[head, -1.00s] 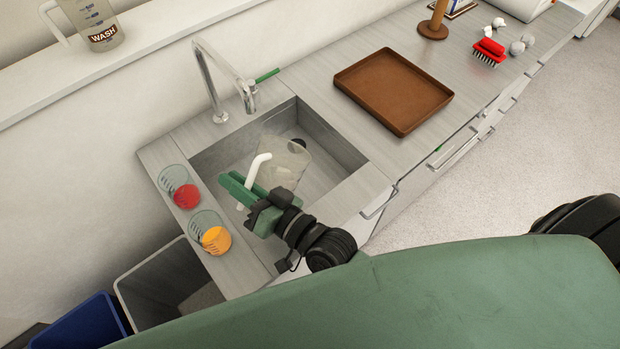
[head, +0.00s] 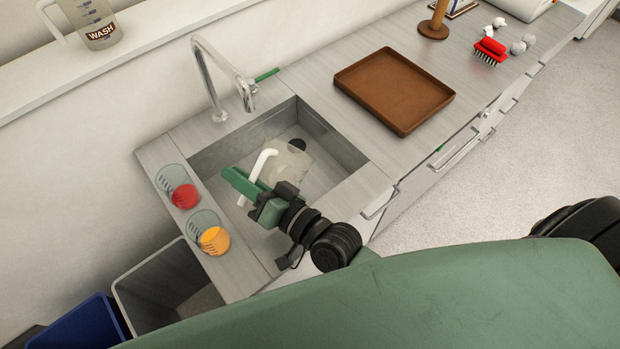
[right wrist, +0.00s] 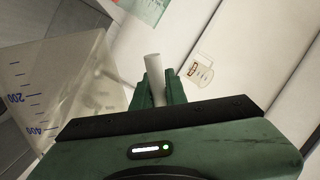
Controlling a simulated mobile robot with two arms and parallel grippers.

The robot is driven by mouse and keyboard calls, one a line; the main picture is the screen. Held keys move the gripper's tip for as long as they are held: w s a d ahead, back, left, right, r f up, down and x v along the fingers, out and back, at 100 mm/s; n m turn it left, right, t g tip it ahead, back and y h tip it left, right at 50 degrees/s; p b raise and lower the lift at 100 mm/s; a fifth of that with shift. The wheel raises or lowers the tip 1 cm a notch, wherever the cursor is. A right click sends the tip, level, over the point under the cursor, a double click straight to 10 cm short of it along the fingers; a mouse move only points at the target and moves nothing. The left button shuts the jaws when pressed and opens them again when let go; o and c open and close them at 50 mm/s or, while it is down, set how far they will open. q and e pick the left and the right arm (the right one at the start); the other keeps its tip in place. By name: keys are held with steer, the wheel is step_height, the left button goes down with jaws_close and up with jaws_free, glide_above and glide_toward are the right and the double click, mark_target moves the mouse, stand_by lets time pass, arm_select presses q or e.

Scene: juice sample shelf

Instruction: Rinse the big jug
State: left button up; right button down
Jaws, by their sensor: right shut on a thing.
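A clear jug (head: 291,163) with a white handle (head: 262,163) is inside the sink (head: 328,140), tilted below and to the right of the tap (head: 243,88). My right gripper (head: 247,189) is shut on its handle. In the right wrist view the handle (right wrist: 153,70) stands between the fingers (right wrist: 160,90), and the jug wall (right wrist: 62,92) with blue marks shows at the left. I cannot tell whether the jug touches the sink floor. No water shows from the tap. My left gripper is not in view.
Another jug labelled WASH (head: 97,28) stands on the ledge. Two cups with red (head: 184,195) and orange (head: 214,240) contents are left of the sink. A brown tray (head: 394,88) lies on the counter, with a red brush (head: 490,50) beyond. Bins (head: 165,290) stand below left.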

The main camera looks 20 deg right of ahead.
mark_target(277, 160)
steer(key=shift+w+d+m+b, duration=0.15)
steer(key=shift+m+b, duration=0.15)
steer(key=shift+m, duration=0.1)
steer(key=shift+w+d+r+m, duration=0.4)
steer(key=shift+d+m, duration=0.15)
steer(key=shift+m, duration=0.25)
stand_by(1.2)
steer(key=shift+w+d+f+m+b, duration=0.4)
steer(key=shift+d+f+m+b, duration=0.25)
steer(key=shift+m+b, duration=0.35)
stand_by(2.3)
steer(key=shift+w+d+f+m+b, duration=0.2)
steer(key=shift+w+d+b, duration=0.1)
steer(key=shift+d, duration=0.2)
steer(key=shift+w+d+f+m+b, duration=0.2)
steer(key=shift+w+d, duration=0.1)
steer(key=shift+d, duration=0.2)
stand_by(1.3)
